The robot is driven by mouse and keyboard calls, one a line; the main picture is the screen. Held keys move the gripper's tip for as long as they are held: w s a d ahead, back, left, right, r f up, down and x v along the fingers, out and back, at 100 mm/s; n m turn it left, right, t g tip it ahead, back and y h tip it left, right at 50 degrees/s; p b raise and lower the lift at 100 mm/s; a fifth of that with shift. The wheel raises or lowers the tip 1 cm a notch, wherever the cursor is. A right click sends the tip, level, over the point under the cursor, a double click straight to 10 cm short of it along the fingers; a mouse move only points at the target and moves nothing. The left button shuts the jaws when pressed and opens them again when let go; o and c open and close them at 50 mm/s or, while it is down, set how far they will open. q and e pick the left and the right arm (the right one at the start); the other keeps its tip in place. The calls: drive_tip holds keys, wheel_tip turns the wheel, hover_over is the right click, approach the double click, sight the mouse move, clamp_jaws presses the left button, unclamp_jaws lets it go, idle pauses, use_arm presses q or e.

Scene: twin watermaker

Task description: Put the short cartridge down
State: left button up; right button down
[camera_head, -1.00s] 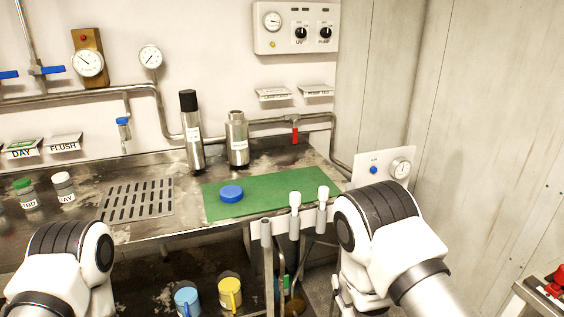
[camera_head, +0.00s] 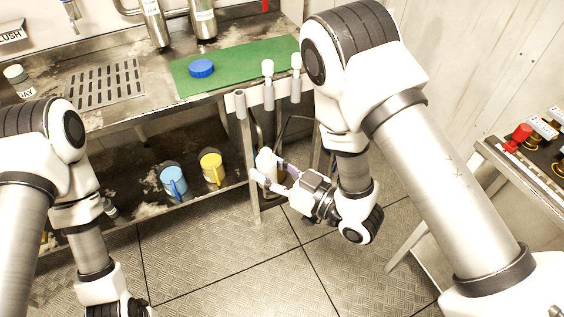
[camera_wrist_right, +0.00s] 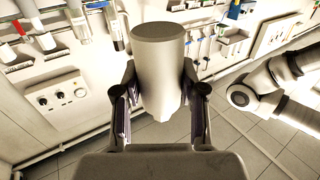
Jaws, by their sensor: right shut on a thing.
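A pale cylinder with a grey end, seemingly the short cartridge (camera_wrist_right: 158,75), stands between the two fingers of my right gripper (camera_wrist_right: 160,100) in the right wrist view. In the head view the right gripper (camera_head: 273,176) is shut on this cartridge (camera_head: 267,160), which shows small and pale, partly covered by the fingers. It is held in the air in front of the bench, below the height of its top. The left arm is in the head view at lower left, but its gripper fingers are out of the frame.
The metal bench (camera_head: 125,111) carries a green mat (camera_head: 245,62) with a blue cap (camera_head: 201,68), a slotted drain (camera_head: 105,82) and two metal housings (camera_head: 157,25) (camera_head: 204,22). A rack with upright white-topped rods (camera_head: 268,90) is on its front edge. Blue (camera_head: 173,181) and yellow (camera_head: 211,168) mugs stand below.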

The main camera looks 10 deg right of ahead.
use_arm(q)
drive_tip(key=shift+d, duration=0.1)
drive_tip(key=shift+o, duration=0.2)
drive_tip(key=m+t+h, duration=0.6)
drive_tip(key=m+h, duration=0.8)
drive_tip(key=h, duration=0.3)
approach(263, 160)
wheel_tip(263, 160, down, 4)
drive_tip(key=w, duration=0.3)
drive_tip(key=x, duration=1)
drive_tip(key=shift+w+d+f, duration=0.1)
drive_tip(key=shift+w+f, duration=0.1)
drive_tip(key=shift+w, duration=0.1)
use_arm(e)
drive_tip(key=w+f+n+g+y, duration=0.1)
drive_tip(key=n+g, duration=0.1)
drive_tip(key=g, duration=0.2)
drive_tip(key=f+n+g+y, duration=0.2)
drive_tip(key=n+g, duration=0.1)
drive_tip(key=g, duration=0.1)
drive_tip(key=w+f+n+g+y, duration=0.1)
drive_tip(key=n+g+y, duration=0.1)
drive_tip(key=n+g, duration=0.1)
drive_tip(key=shift+w+f+g, duration=0.25)
drive_tip(key=shift+w+g, duration=0.05)
drive_tip(key=shift+g, duration=0.1)
